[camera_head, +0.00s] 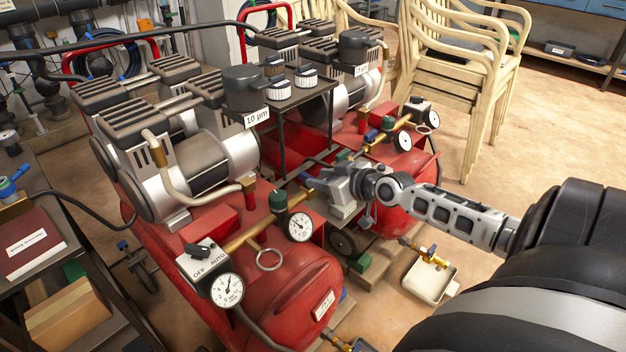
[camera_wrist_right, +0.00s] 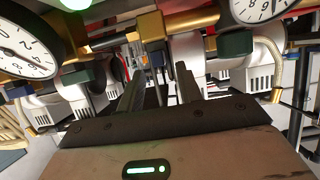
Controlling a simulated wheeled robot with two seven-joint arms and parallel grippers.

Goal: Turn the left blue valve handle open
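My right gripper (camera_head: 324,185) reaches in from the right, its fingers pointing left at the brass pipework between the two red compressors. A small blue piece (camera_head: 311,180), apparently the left valve handle, shows at its fingertips, partly hidden by them. In the wrist view my right gripper (camera_wrist_right: 158,90) has its two dark fingers apart. A brass fitting (camera_wrist_right: 150,25) with a narrow dark piece below it lies just beyond and between the fingertips; contact cannot be told. Another blue handle (camera_head: 371,135) is on the farther compressor's brass line. My left gripper is out of view.
The near red compressor (camera_head: 290,280) carries a pressure gauge (camera_head: 299,226), a brass pipe (camera_head: 245,236) and a pull ring (camera_head: 268,260) close by. A green knob (camera_head: 278,200) stands left of the gripper. Stacked chairs (camera_head: 465,80) are behind; open floor lies at right.

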